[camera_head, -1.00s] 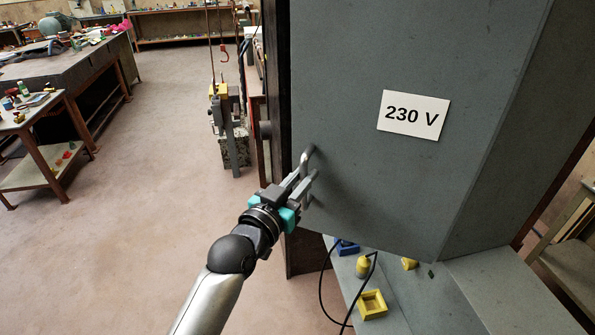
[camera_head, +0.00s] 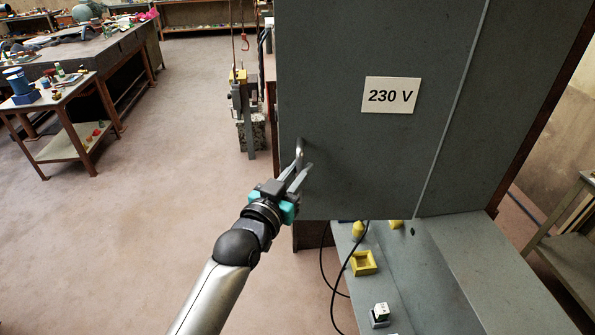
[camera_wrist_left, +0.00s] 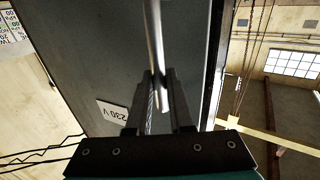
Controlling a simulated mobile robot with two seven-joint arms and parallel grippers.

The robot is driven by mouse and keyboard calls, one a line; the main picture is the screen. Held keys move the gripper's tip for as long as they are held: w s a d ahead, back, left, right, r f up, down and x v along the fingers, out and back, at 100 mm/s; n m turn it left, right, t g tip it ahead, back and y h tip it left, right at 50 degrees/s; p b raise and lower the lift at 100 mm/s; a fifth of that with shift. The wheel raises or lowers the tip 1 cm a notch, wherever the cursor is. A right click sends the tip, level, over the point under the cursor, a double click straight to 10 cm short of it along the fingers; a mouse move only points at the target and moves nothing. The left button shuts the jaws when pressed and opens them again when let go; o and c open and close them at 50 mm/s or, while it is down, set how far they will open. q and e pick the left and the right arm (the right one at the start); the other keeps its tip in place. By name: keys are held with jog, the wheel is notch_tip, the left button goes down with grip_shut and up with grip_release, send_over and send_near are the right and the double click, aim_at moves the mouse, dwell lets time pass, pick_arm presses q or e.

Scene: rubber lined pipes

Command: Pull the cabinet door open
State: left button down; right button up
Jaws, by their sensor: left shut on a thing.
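The grey cabinet door (camera_head: 340,150) fills the upper middle of the head view and carries a white "230 V" sign (camera_head: 391,95). Its metal bar handle (camera_head: 299,150) is near the lower left edge. My left gripper (camera_head: 301,177) is shut on the handle, its arm coming up from below. In the left wrist view, the handle (camera_wrist_left: 153,45) runs down between the fingers of my left gripper (camera_wrist_left: 167,105), with the door (camera_wrist_left: 95,60) behind it and the sign (camera_wrist_left: 112,113) upside down. I cannot tell exactly how far the door stands open. My right gripper is not in view.
A small side table (camera_head: 62,105) and a long workbench (camera_head: 95,60) stand at left. The floor (camera_head: 150,230) left of my arm is clear.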

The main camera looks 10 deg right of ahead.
pick_arm(q)
jog(key=shift+s+d, duration=0.15)
jog(key=shift+s, duration=0.05)
jog(key=c, duration=0.8)
grip_release()
jog(key=shift+d, duration=0.15)
jog(key=shift+w, duration=0.1)
jog(key=b+v, duration=0.1)
jog(key=v, duration=1.4)
